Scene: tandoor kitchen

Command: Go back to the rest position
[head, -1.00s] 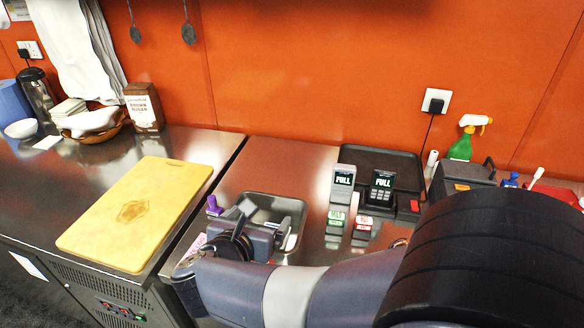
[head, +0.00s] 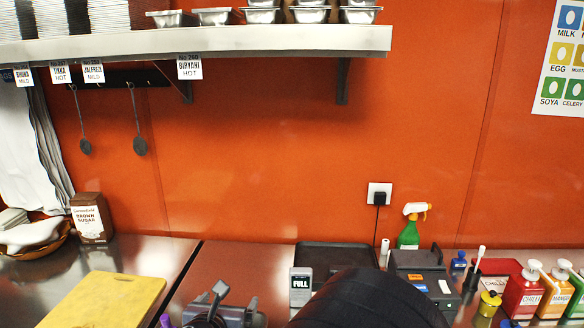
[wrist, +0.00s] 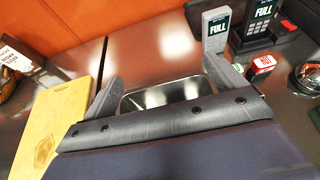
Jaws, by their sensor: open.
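My gripper (head: 235,298) shows at the bottom of the head view, partly cut off by the lower edge. In the wrist view my gripper (wrist: 165,86) is open, with its two grey fingers wide apart and nothing held between them. My dark arm covers part of the counter at the bottom centre of the head view.
A yellow cutting board (head: 105,300) lies left on the steel counter. A black handset (wrist: 258,22) stands by the grey one. A black tray (head: 330,256), spray bottle (head: 409,236) and sauce bottles (head: 523,292) are at the back and right. A shelf (head: 230,46) with steel pans hangs above.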

